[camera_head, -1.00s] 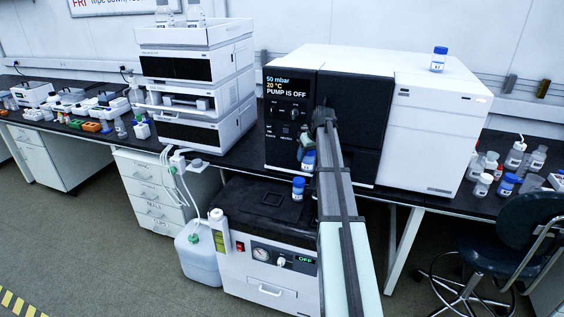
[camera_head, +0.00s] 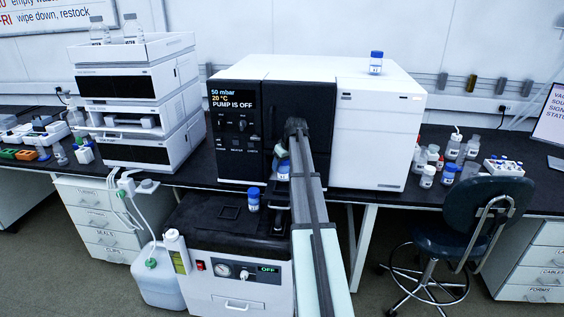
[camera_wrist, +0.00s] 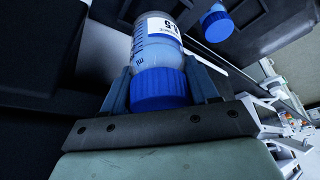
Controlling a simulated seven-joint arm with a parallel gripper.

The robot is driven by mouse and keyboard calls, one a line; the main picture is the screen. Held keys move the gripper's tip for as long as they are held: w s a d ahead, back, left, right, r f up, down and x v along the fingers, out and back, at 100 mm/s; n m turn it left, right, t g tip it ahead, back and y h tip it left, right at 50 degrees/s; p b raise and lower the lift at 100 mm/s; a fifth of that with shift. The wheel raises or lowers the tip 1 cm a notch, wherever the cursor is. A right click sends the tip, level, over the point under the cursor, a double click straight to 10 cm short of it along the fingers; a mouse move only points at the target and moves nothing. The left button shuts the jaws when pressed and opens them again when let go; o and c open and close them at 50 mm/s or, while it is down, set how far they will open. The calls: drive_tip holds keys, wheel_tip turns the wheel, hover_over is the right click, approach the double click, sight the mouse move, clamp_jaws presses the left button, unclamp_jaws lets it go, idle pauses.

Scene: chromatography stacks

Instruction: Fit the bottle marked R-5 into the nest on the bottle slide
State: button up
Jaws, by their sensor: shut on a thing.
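My gripper (camera_wrist: 155,92) is shut on a bottle (camera_wrist: 158,50) with a ribbed blue cap. The clear body points away from the gripper, and its partly cut-off label shows "-5". In the head view, a blue-capped bottle (camera_head: 283,175) hangs below the end of my arm, before the instrument's dark front; it appears to be the held one. A second blue-capped bottle (camera_head: 253,200) stands on the black top of the pump unit, lower left of it. A blue cap (camera_wrist: 217,24) also shows in the wrist view. I cannot clearly make out the bottle slide or its nest.
The white and black instrument (camera_head: 375,130) stands behind my arm, with another blue-capped bottle (camera_head: 376,66) on top. Its display reads "PUMP IS OFF". The pump unit (camera_head: 235,285) is below the bench edge. Several bottles (camera_head: 450,150) stand at the right, behind a chair (camera_head: 490,210).

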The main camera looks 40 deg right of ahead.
sight(283, 175)
drive_tip(key=shift+f, duration=2.55)
drive_tip(key=shift+f, duration=0.35)
drive_tip(key=o, duration=1.3)
drive_tip(key=v, duration=1.3)
drive_tip(key=shift+s+r, duration=0.2)
drive_tip(key=shift+r, duration=0.1)
